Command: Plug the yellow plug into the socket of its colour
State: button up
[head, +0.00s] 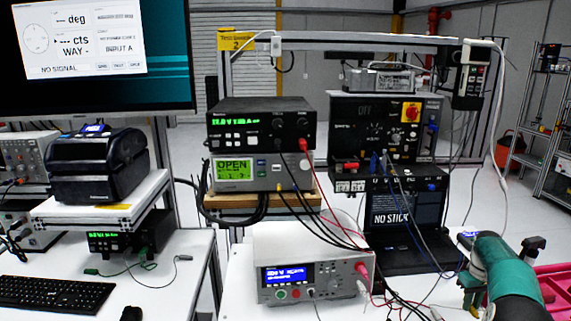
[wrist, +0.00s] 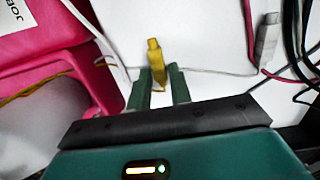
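In the wrist view the yellow plug (wrist: 154,56) sits between the tips of my gripper's two green fingers (wrist: 159,78) and points away from the palm. The fingers appear closed on its sides, and part of the plug sticks out beyond them. A white surface lies behind it. In the head view my green arm (head: 490,262) enters at the lower right; the fingertips and plug cannot be made out there. I cannot clearly identify a yellow socket in either view.
A pink container (wrist: 75,75) lies left in the wrist view; a white connector (wrist: 267,38) and dark cables lie right. In the head view, a white bench instrument (head: 315,258), laptop (head: 400,220) and stacked meters (head: 262,128) crowd the table, with loose cables between them.

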grip_shut()
jog(key=shift+r, duration=0.1)
jog(key=shift+r, duration=2.45)
